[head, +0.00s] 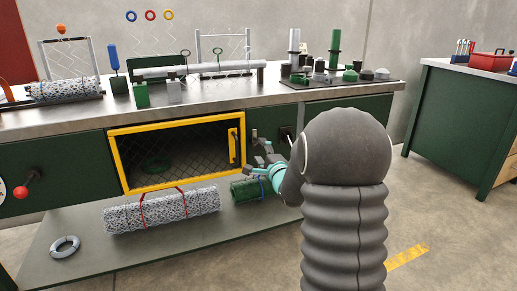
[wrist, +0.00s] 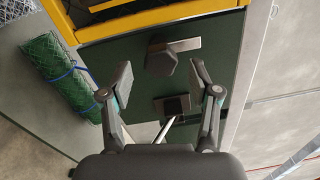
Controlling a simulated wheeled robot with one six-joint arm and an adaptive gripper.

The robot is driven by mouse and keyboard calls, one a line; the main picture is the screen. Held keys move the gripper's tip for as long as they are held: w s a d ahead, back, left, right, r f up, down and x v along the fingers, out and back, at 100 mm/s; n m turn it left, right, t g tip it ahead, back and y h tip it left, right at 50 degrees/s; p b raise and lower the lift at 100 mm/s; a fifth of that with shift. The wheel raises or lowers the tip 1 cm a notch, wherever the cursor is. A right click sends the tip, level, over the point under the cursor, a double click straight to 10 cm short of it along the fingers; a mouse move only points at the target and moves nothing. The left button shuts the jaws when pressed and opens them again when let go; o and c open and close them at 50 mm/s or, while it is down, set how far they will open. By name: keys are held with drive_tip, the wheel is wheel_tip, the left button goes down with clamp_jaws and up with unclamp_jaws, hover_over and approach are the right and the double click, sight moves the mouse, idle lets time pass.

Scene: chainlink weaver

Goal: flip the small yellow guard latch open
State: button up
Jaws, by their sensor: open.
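The guard door has a yellow frame (head: 178,124) and dark mesh, and looks closed. A yellow upright handle-like piece (head: 234,147) sits at its right side. I cannot make out a separate small yellow latch. Just right of the frame, a dark knob on a pale grey plate (wrist: 162,60) is fixed to the green panel. My gripper (head: 258,158) is in front of this panel, right of the guard. In the wrist view my gripper (wrist: 162,70) is open and empty, with the knob between its fingertips in the picture. I cannot tell whether it touches anything.
A dark block with a pale lever (wrist: 172,105) sits on the panel near the knob. Mesh rolls (head: 162,209) and a green roll (head: 246,190) lie on the low shelf (head: 90,252). The bench top (head: 190,97) overhangs the panel. Open floor lies at right.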

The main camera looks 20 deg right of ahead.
drive_tip(key=s, duration=0.8)
drive_tip(key=shift+s+f, duration=0.2)
drive_tip(key=shift+s, duration=0.1)
drive_tip(key=s+d+f+n+g+h, duration=0.1)
drive_tip(key=s+d+f+n+g, duration=0.15)
drive_tip(key=f, duration=0.25)
drive_tip(key=s+d+f+n+g+h, duration=0.1)
drive_tip(key=f+n+g+h, duration=0.1)
drive_tip(key=f+n+g, duration=0.3)
drive_tip(key=s+f+n+g, duration=0.2)
drive_tip(key=s+f+g, duration=0.1)
drive_tip(key=s, duration=0.4)
drive_tip(key=s+a+r+n+g+y, duration=0.1)
drive_tip(key=s+a+r+n, duration=0.4)
drive_tip(key=s+a, duration=0.5)
drive_tip(key=s+a+r+n+g+y, duration=0.1)
drive_tip(key=s+a+r+n, duration=0.4)
drive_tip(key=s, duration=0.7)
drive_tip(key=a+r+y, duration=0.1)
drive_tip(key=a+r, duration=0.1)
drive_tip(key=a, duration=0.2)
drive_tip(key=shift+s+a, duration=0.25)
drive_tip(key=shift+a, duration=0.1)
